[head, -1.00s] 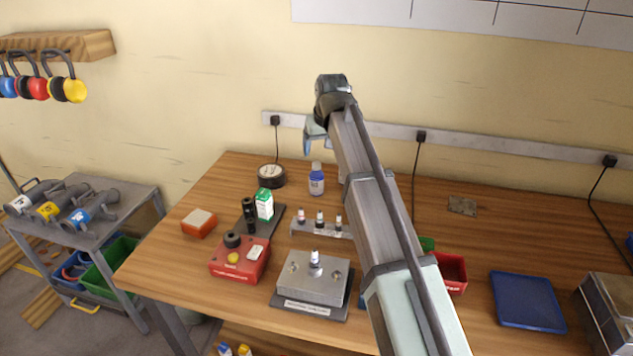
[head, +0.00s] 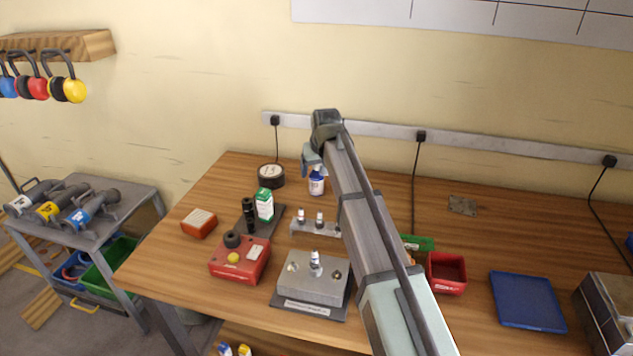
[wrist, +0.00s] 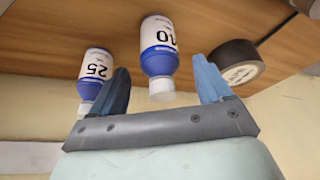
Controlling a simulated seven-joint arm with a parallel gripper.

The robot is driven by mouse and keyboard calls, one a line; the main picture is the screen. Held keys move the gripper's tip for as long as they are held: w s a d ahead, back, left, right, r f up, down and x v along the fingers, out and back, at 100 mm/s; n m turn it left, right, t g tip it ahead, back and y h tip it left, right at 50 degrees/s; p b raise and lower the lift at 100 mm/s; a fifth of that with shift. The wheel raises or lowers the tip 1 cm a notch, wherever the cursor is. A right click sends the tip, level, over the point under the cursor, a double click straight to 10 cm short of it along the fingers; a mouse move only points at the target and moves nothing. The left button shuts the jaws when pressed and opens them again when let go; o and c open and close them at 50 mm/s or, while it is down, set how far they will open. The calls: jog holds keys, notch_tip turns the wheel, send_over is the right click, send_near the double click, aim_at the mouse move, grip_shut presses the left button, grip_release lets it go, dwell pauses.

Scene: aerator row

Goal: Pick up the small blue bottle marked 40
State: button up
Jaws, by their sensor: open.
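The small blue bottle marked 40 (wrist: 159,38) shows upside down in the wrist view, with a white label and white cap. In the head view it (head: 317,184) stands at the back of the bench, its top partly covered by my gripper. My gripper (wrist: 160,68) is open and empty. In the wrist view its blue fingers flank the bottle's cap end, with gaps on both sides. In the head view my gripper (head: 310,163) is above and beside the bottle. A similar blue bottle marked 25 (wrist: 97,68) is close by, partly behind one finger; my arm seems to hide it in the head view.
A black tape roll (wrist: 236,66) lies near the other finger; it is left of the bottle in the head view (head: 271,175). A small rack (head: 316,229) with little bottles stands in front. A power rail (head: 380,133) runs along the wall behind.

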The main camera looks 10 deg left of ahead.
aim_at(317, 171)
jog(key=x, duration=0.3)
jog(key=shift+s+f, duration=0.1)
jog(key=shift+f, duration=0.05)
jog(key=shift+c, duration=0.2)
jog(key=c, duration=1.1)
jog(key=shift+c, duration=0.2)
